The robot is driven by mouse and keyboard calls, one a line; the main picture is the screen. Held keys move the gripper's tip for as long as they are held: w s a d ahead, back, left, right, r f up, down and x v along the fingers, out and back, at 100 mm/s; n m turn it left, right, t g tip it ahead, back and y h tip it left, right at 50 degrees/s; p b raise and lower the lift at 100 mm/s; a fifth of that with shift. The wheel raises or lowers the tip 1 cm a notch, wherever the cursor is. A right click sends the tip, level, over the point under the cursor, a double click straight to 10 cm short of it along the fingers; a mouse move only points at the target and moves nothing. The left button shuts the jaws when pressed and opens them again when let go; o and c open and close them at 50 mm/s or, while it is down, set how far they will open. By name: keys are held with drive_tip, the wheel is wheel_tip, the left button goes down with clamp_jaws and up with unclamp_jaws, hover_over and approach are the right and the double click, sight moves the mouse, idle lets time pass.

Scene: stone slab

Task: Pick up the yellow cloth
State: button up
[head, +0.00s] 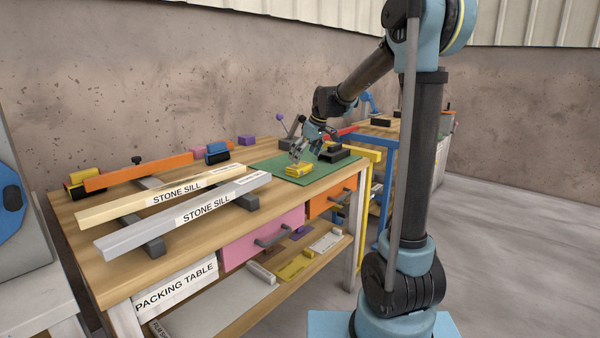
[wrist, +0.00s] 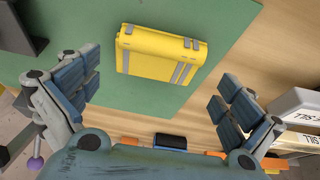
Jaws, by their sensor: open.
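The yellow cloth (head: 298,170) is a folded, block-shaped bundle with grey stripes. It lies on the green mat (head: 268,166) on the packing table's top. In the wrist view the cloth (wrist: 162,54) is at the upper middle, near the edge of the mat (wrist: 80,20). My gripper (head: 303,152) is just above the cloth in the head view. In the wrist view my gripper (wrist: 158,98) is open, its two fingers wide apart to the left and right, with nothing between the pads. The cloth lies beyond the fingertips.
Two stone sills (head: 185,213) lie on dark supports on the table's left. An orange bar (head: 140,175) lies behind them. A black block (head: 334,154) is right of the cloth. A purple block (head: 246,140) stands at the back. Drawers and a shelf are below.

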sight(300, 165)
drive_tip(key=shift+x, duration=2.3)
drive_tip(key=shift+r, duration=0.1)
drive_tip(key=c, duration=0.8)
drive_tip(key=shift+o, duration=0.2)
drive_tip(key=shift+r, duration=0.1)
wheel_tip(300, 165, up, 10)
drive_tip(key=o, duration=0.4)
drive_tip(key=c, duration=0.3)
